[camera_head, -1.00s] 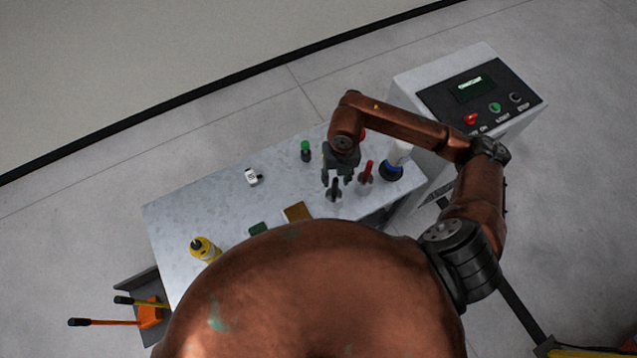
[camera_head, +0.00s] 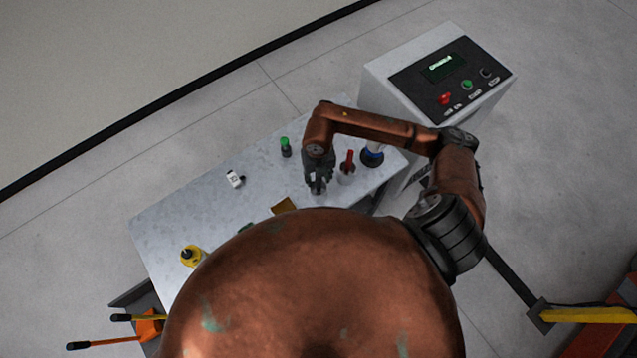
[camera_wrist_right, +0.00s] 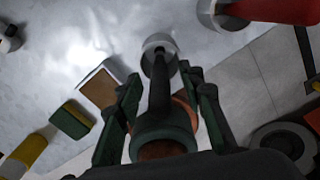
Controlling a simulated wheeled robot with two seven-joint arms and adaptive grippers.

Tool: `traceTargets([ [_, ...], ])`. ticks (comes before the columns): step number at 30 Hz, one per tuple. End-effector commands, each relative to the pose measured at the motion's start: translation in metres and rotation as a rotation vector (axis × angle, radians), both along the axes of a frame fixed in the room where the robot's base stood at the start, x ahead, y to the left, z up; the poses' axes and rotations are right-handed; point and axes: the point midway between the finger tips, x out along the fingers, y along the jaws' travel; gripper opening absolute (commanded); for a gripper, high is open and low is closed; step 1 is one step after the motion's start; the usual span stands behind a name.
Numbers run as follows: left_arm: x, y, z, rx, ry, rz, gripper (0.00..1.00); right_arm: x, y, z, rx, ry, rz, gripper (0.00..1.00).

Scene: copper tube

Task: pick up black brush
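In the right wrist view the black brush (camera_wrist_right: 160,88) stands upright, its dark shaft rising from a pale round holder (camera_wrist_right: 160,44) toward the camera. Its broad near end sits low in the picture. The two fingers of my right gripper (camera_wrist_right: 166,108) are apart, one on each side of the brush; I cannot tell whether they touch it. In the head view my right gripper (camera_head: 317,188) is over the brush's spot on the table and hides most of the brush. My left gripper is not in view.
A red brush (camera_head: 348,160) in its own holder stands close on the right, with a blue-collared bottle (camera_head: 372,155) beyond. The grey table (camera_head: 210,215) also bears a green-capped bottle (camera_head: 285,147), a white item (camera_head: 235,179), a brown block (camera_head: 284,206) and a yellow bottle (camera_head: 190,256).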

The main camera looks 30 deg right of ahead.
Motion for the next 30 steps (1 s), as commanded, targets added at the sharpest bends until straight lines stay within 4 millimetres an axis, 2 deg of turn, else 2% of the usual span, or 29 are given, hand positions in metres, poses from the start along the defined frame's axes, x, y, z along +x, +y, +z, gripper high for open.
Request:
traceTargets([
  [3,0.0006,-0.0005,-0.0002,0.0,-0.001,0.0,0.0,0.0,0.0001,0.0002,0.0,0.0,0.0,0.36],
  [19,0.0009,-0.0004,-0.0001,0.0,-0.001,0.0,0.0,0.0001,0.0,0.0006,0.0,0.0,0.0,0.0],
  [30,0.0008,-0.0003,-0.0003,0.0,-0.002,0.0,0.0,0.0004,0.0,0.0023,0.001,-0.001,0.0,0.0],
])
